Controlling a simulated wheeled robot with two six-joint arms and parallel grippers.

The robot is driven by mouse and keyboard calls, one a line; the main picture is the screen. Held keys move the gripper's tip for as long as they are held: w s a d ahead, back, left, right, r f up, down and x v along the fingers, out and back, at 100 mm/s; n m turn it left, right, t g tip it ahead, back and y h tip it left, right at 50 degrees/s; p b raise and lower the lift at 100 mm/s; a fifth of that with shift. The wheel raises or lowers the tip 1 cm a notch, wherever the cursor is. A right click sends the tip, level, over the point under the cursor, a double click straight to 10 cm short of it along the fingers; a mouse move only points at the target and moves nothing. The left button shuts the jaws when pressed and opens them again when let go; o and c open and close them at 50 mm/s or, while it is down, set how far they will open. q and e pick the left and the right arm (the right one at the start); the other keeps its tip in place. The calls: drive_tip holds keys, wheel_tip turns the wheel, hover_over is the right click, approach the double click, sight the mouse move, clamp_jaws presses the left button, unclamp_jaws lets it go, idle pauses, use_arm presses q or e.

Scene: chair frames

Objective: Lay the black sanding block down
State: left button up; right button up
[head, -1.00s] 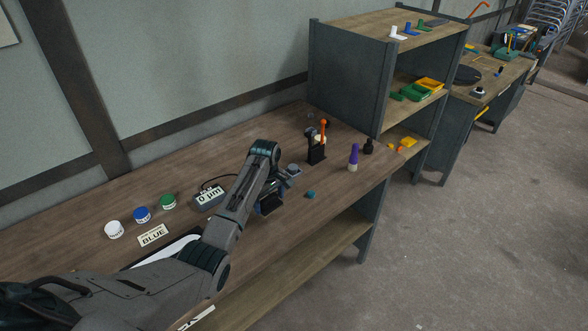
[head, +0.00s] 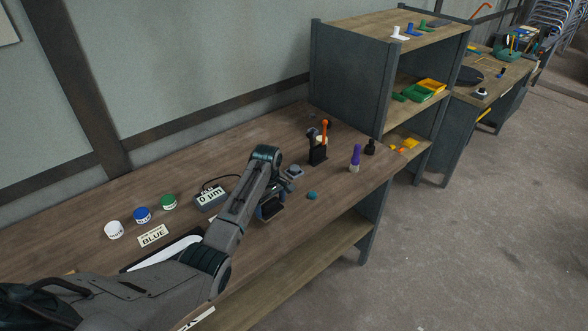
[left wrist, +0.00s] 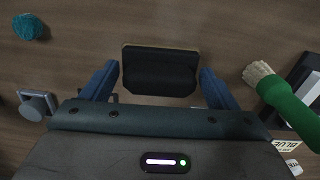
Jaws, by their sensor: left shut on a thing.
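The black sanding block (left wrist: 160,71) sits between the two blue fingers of my left gripper (left wrist: 159,84) in the left wrist view. It has a dark body and a thin tan edge along its far side. In the head view the left gripper (head: 270,206) is over the front part of the workbench, with the block (head: 273,212) at its lower end. My left gripper is shut on the block. I cannot tell whether the block touches the bench top. My right gripper is out of view.
A teal lump (head: 311,195) lies on the bench (head: 330,195) right of the gripper. A green-handled brush (left wrist: 288,106) lies close by. A gauge box (head: 211,197), paint pots, a tool holder (head: 317,152) and a purple-handled brush (head: 355,158) stand around. A shelf unit (head: 350,75) stands behind.

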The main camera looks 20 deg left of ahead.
use_arm(q)
drive_tip(key=shift+f, duration=0.3)
drive_tip(key=shift+f+b, duration=0.5)
drive_tip(key=shift+f, duration=0.5)
drive_tip(key=o, duration=1)
drive_tip(key=shift+o, duration=0.2)
wheel_tip(320, 180, up, 10)
drive_tip(key=b, duration=0.3)
drive_tip(key=shift+f, duration=0.25)
drive_tip(key=shift+r, duration=0.65)
